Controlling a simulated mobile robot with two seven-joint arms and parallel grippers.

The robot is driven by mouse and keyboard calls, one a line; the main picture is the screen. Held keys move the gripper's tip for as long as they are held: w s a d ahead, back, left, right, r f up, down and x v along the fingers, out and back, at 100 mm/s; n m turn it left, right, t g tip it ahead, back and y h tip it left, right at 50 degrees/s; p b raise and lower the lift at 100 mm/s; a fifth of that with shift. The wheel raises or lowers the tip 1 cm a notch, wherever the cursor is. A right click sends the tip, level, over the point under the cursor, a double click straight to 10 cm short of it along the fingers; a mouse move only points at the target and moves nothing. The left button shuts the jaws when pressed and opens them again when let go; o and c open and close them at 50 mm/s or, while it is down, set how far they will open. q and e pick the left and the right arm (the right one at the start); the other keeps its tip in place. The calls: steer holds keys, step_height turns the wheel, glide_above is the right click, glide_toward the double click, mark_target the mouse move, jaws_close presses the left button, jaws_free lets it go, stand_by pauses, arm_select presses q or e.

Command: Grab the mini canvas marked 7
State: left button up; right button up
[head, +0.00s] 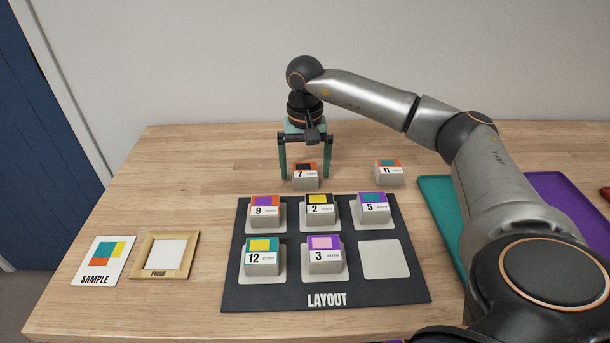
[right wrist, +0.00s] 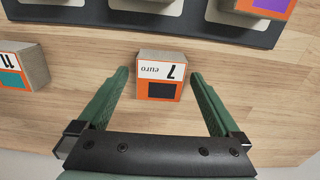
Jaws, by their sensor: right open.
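The mini canvas marked 7 (head: 305,175) is a small block with an orange and black face, standing on the wooden table behind the layout board. My right gripper (head: 306,172) is open, with one finger on each side of this canvas. In the right wrist view the canvas marked 7 (right wrist: 160,76) appears upside down between the two green fingers (right wrist: 160,82), with a gap on both sides. No contact shows. My left gripper is not in view.
The dark layout board (head: 325,300) holds several numbered canvases and one empty pale square (head: 385,259). Canvas 11 (head: 388,172) stands to the right of canvas 7. A sample card (head: 104,262) and wooden frame (head: 164,255) lie left. Teal (head: 440,205) and purple (head: 565,190) trays lie right.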

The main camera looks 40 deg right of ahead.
steer(key=shift+c, duration=0.4)
steer(key=c, duration=1.3)
steer(key=shift+r, duration=0.15)
